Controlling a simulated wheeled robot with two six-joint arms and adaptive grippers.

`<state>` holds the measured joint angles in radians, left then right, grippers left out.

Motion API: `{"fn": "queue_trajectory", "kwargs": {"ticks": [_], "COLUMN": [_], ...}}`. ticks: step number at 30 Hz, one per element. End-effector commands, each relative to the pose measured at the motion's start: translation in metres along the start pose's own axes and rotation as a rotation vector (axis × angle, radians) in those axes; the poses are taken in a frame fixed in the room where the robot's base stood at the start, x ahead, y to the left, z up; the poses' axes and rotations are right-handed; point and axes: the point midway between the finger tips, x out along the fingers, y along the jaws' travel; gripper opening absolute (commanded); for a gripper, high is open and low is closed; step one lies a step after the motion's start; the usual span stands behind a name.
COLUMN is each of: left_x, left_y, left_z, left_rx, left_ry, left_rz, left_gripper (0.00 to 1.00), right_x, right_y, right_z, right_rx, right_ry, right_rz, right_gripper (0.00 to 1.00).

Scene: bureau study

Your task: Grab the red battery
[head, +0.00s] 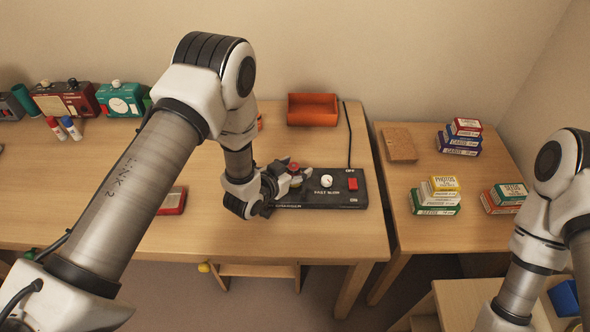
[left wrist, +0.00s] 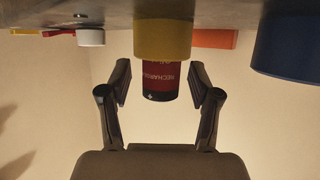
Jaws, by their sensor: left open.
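The red battery (left wrist: 162,80) has a dark end and white lettering. In the left wrist view, which is upside down, it stands out of a yellow round holder (left wrist: 162,38). My left gripper (left wrist: 163,82) is open, with one finger on each side of the battery and a gap on both sides. In the head view my left gripper (head: 285,182) is at the left end of the black charger (head: 318,199) and hides part of it. My right arm shows at the right edge, but its gripper is out of the picture.
The charger has a white knob (head: 327,181) and a red switch (head: 353,184). A blue round holder (left wrist: 289,38) is beside the yellow one. An orange bin (head: 313,110) stands behind. Stacked small boxes (head: 460,139) are on the right table. The desk's front is mostly clear.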

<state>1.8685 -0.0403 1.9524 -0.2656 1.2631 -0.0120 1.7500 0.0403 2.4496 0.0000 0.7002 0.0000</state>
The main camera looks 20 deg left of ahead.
Motion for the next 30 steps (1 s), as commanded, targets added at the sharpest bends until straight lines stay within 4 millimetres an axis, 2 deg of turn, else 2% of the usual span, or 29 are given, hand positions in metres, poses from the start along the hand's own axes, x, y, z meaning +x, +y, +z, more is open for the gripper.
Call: {"fn": "queue_trajectory", "kwargs": {"ticks": [4, 8, 9, 10, 22, 30], "left_x": [0.0, 0.0, -0.001, -0.001, -0.002, -0.014], "left_y": [0.0, 0.0, 0.0, 0.0, 0.0, 0.0], "left_z": [0.0, 0.0, 0.0, 0.001, -0.002, -0.032], "left_rx": [0.0, 0.0, 0.0, -0.001, 0.0, 0.0], "left_ry": [-0.001, -0.001, -0.001, -0.001, -0.002, 0.002], "left_rz": [0.0, 0.0, 0.0, 0.0, 0.0, 0.0], "left_gripper": [0.63, 0.17, 0.03, 0.0, 0.0, 0.0], "right_x": [0.0, 0.0, 0.0, 0.0, 0.002, 0.011], "right_y": [0.0, 0.0, 0.0, 0.0, 0.0, 0.0], "right_z": [0.0, 0.0, 0.0, 0.0, 0.0, 0.0], "right_rx": [0.0, 0.0, 0.0, 0.0, 0.0, 0.0], "right_ry": [-0.001, -0.001, -0.001, -0.001, 0.0, -0.001], "right_rz": [0.0, 0.0, 0.0, 0.0, 0.0, 0.0], "right_gripper": [1.0, 1.0, 1.0, 1.0, 1.0, 1.0]}}
